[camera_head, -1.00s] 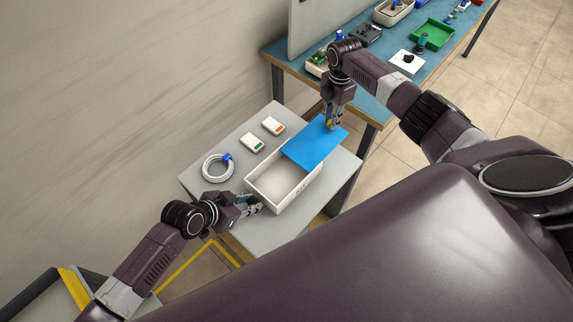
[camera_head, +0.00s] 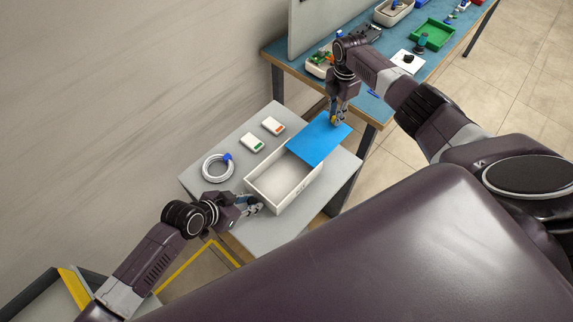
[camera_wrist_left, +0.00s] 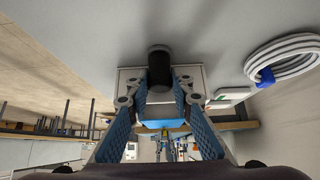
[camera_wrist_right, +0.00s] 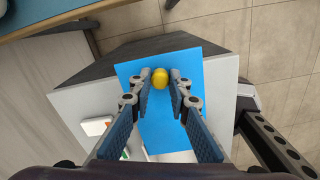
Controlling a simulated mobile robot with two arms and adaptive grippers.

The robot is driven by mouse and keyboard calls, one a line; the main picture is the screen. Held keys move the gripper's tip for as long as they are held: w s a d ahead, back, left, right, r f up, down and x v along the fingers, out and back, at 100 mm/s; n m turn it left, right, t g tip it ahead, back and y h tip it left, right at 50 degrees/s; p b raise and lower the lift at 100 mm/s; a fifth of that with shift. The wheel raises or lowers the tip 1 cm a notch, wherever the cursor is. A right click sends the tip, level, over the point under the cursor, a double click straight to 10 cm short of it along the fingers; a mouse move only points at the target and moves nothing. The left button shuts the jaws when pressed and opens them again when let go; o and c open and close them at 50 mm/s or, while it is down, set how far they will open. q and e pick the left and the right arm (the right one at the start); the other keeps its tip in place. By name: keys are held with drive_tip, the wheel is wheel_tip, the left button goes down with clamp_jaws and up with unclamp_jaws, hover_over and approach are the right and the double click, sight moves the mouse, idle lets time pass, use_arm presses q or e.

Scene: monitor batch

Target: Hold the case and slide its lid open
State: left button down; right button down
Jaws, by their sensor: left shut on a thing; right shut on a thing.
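The white case (camera_head: 284,198) sits on the small grey table, its near-left part open and looking empty inside. The blue lid (camera_head: 318,140) covers only its far end and sticks out past it. My right gripper (camera_head: 334,118) is shut on the lid's yellow knob (camera_wrist_right: 160,77), which shows between its fingertips in the right wrist view. My left gripper (camera_head: 256,208) is at the case's near-left end, shut on a dark round grip (camera_wrist_left: 160,66) there. The lid also shows in the left wrist view (camera_wrist_left: 163,124).
A white cable coil with a blue tie (camera_head: 217,168) and two small white boxes, one with a green mark (camera_head: 252,142) and one with an orange mark (camera_head: 273,125), lie left of the case. A blue-topped bench (camera_head: 383,106) with trays stands behind the grey table (camera_head: 207,190).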

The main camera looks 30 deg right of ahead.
drive_tip(key=shift+w+d, duration=0.1)
drive_tip(key=shift+d, duration=0.25)
drive_tip(key=c, duration=1.7)
unclamp_jaws()
drive_tip(key=shift+c, duration=0.2)
wheel_tip(320, 180, up, 12)
